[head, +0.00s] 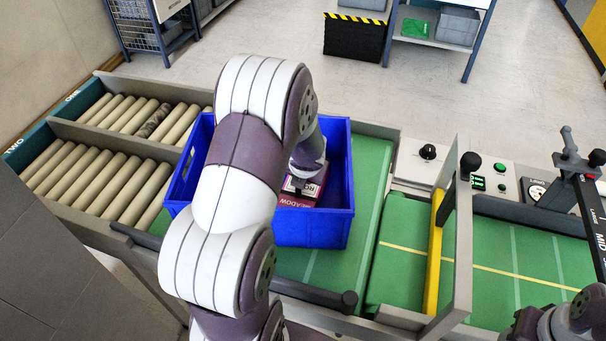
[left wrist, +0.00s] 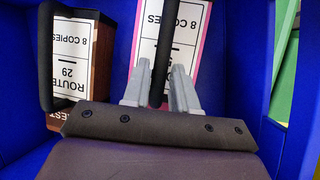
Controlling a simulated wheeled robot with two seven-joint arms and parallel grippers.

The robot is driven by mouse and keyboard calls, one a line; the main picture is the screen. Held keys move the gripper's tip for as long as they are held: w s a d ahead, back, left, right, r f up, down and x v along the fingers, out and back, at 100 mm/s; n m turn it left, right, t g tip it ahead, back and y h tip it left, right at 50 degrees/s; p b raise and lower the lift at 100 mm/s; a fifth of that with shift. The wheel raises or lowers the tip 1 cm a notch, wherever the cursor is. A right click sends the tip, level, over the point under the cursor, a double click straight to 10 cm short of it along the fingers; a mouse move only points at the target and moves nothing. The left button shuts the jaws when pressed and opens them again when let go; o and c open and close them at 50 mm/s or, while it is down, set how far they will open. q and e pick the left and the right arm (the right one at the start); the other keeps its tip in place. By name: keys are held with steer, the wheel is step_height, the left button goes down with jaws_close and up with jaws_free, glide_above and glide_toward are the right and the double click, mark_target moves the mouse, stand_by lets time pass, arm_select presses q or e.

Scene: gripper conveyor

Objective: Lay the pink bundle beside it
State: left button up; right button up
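The pink bundle (head: 304,194) is inside the blue crate (head: 320,228), with a white label and "MEADOW" on its side. In the left wrist view the pink bundle (left wrist: 190,32) lies under a black handle strap. My left gripper (left wrist: 162,70) reaches down into the crate, its fingers closed around that strap; it also shows in the head view (head: 303,176). A brown bundle (left wrist: 102,62) with a white "ROUTE 29, 8 COPIES" label and its own black strap lies to the left in the crate. My arm hides it in the head view. My right gripper is out of view.
The crate stands on a green belt (head: 372,180), with rollers (head: 105,180) to the left. A yellow-edged gate (head: 435,250) and a control panel (head: 490,180) are to the right. A narrow gap separates the two bundles.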

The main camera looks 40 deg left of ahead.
arm_select(q)
steer(key=shift+o, duration=0.5)
steer(key=shift+r, duration=0.25)
steer(key=p+v, duration=0.6)
steer(key=v, duration=0.6)
steer(key=d+r+m+t+h, duration=0.25)
steer(key=d+m, duration=0.55)
steer(key=m, duration=0.8)
steer(key=s+d+m+g, duration=0.2)
steer(key=s+m, duration=0.3)
steer(key=m, duration=0.6)
steer(key=s+d+f+m+g+h, duration=0.1)
steer(key=s+m, duration=0.4)
steer(key=m, duration=0.7)
steer(key=shift+d+f+g, duration=0.3)
steer(key=shift+d+g, duration=0.6)
steer(key=shift+g, duration=0.25)
